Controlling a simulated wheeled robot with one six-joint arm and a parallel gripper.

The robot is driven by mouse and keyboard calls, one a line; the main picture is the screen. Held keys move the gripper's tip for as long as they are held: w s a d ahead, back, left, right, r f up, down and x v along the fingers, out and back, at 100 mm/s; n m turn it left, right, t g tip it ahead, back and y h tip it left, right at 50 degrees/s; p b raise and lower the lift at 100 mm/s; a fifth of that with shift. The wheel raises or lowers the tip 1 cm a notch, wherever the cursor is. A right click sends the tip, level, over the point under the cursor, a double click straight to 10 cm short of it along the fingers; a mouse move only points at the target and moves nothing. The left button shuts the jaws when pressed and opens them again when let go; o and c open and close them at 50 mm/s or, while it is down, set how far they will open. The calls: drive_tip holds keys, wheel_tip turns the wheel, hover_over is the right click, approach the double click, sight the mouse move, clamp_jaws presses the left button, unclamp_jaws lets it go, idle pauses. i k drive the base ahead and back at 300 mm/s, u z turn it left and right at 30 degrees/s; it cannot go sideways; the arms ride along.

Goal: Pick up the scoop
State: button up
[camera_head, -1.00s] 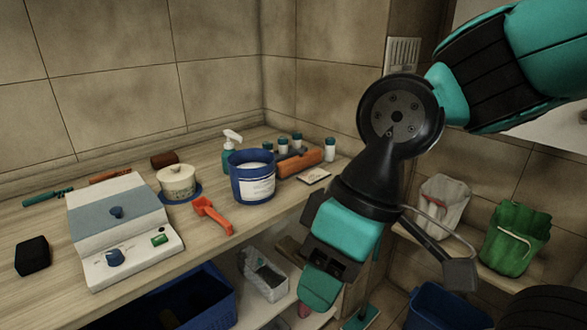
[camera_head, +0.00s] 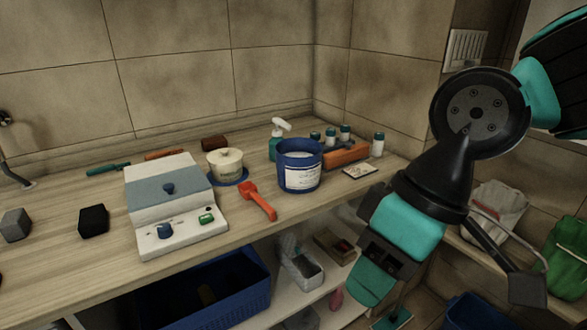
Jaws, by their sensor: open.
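The orange-red scoop (camera_head: 260,204) lies on the wooden counter (camera_head: 95,262), between the white-and-blue device and the blue tub. Its handle reaches toward the counter's front edge. My gripper (camera_head: 378,292) hangs in front of the counter, to the right of the scoop and well apart from it. Its teal fingers point down and hold nothing that I can see. The gap between the fingertips is hard to make out.
The blue tub (camera_head: 299,170) stands close right of the scoop. An orange block (camera_head: 346,155) and several small bottles stand farther right. A blue crate (camera_head: 205,296) sits below the counter.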

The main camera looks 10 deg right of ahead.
sight(248, 190)
drive_tip(key=k, duration=0.5)
drive_tip(key=u, duration=1.75)
drive_tip(key=i, duration=1.4)
drive_tip(key=z, duration=2.85)
